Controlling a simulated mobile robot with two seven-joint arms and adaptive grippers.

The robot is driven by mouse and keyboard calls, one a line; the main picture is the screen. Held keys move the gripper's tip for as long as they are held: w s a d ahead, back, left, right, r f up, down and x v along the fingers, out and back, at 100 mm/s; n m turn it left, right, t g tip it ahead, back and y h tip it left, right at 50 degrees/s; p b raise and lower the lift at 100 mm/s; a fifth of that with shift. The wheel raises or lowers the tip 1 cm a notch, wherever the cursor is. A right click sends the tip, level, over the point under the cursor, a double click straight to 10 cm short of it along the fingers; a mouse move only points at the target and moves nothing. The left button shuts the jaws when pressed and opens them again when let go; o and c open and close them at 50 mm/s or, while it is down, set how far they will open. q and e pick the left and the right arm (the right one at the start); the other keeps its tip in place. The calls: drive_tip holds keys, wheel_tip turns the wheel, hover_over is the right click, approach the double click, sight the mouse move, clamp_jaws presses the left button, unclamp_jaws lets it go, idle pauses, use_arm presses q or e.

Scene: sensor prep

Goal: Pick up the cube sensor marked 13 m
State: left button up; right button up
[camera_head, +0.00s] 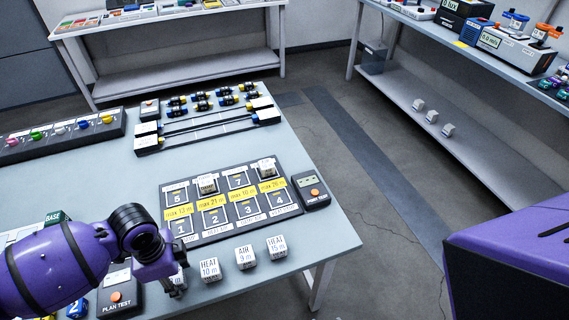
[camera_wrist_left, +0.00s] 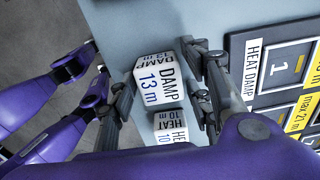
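The white cube marked DAMP 13 m (camera_wrist_left: 158,84) lies between the two fingers of my left gripper (camera_wrist_left: 160,100) in the left wrist view. The gripper is open, with a finger on each side of the cube and narrow gaps showing. In the head view my left gripper (camera_head: 172,284) points down at the near edge of the table, and it mostly hides the cube there.
A cube marked HEAT 10 m (camera_head: 210,270) stands close beside; it also shows in the left wrist view (camera_wrist_left: 170,127). Cubes AIR 9 m (camera_head: 246,258) and HEAT 15 m (camera_head: 277,247) continue the row. Behind is a numbered slot board (camera_head: 228,222) holding two cubes. A PLAN TEST box (camera_head: 118,298) stands left.

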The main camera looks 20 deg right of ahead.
use_arm(q)
drive_tip(key=c, duration=0.7)
drive_tip(key=shift+r, duration=0.1)
drive_tip(key=shift+c, duration=0.2)
